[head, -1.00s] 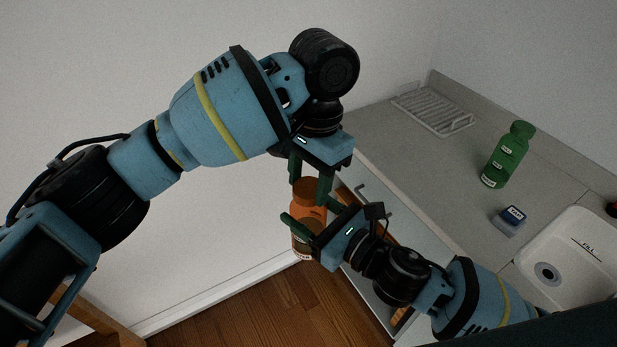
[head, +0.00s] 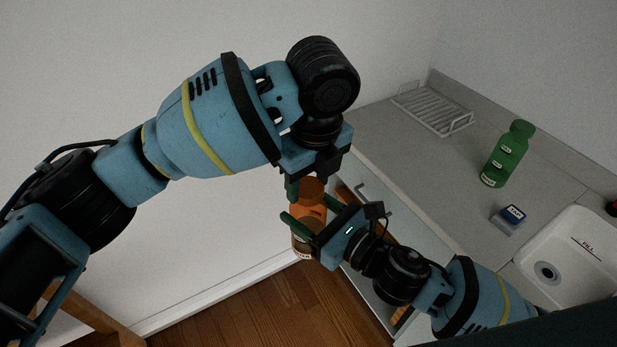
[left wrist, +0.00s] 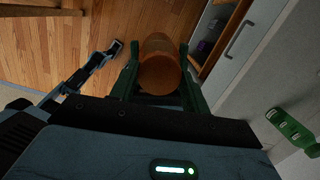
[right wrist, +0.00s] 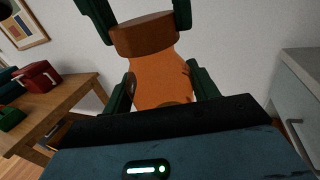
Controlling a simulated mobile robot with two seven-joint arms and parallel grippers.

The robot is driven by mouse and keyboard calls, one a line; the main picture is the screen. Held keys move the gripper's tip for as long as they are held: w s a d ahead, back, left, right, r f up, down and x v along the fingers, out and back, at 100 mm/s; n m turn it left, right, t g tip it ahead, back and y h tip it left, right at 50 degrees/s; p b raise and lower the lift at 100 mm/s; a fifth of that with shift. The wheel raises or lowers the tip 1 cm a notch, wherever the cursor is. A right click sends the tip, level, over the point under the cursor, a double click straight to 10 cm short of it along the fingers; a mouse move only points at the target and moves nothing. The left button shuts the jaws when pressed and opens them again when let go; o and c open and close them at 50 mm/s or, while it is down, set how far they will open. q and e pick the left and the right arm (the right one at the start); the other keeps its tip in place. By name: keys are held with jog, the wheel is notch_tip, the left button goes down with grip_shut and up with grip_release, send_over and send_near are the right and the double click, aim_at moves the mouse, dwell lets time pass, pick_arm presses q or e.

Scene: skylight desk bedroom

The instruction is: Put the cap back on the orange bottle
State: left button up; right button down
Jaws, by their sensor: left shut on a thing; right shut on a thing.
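The orange bottle (head: 309,211) is held in the air beside the counter. My right gripper (head: 302,232) is shut around its body, which also shows in the right wrist view (right wrist: 158,82). The darker orange-brown cap (right wrist: 143,35) is at the bottle's top, with no clear gap seen between them. My left gripper (head: 306,188) is shut on the cap from above; its green fingers flank the cap (left wrist: 160,75) in the left wrist view. The thread between cap and bottle is hidden.
A grey counter (head: 415,165) on the right carries a wire rack (head: 432,108), a green bottle (head: 508,154), a small blue-topped box (head: 509,219) and a white sink (head: 578,262). A wooden table (right wrist: 55,105) with a red box (right wrist: 38,77) shows in the right wrist view.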

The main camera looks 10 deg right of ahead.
pick_arm(q)
jog(key=m, duration=0.5)
jog(key=shift+h, duration=0.4)
jog(key=m, duration=0.3)
jog(key=shift+a, duration=0.1)
jog(key=m+h, duration=0.1)
jog(key=m, duration=0.6)
jog(key=o, duration=1)
notch_tip(320, 180, up, 12)
jog(key=s, duration=0.1)
jog(key=shift+a, duration=0.45)
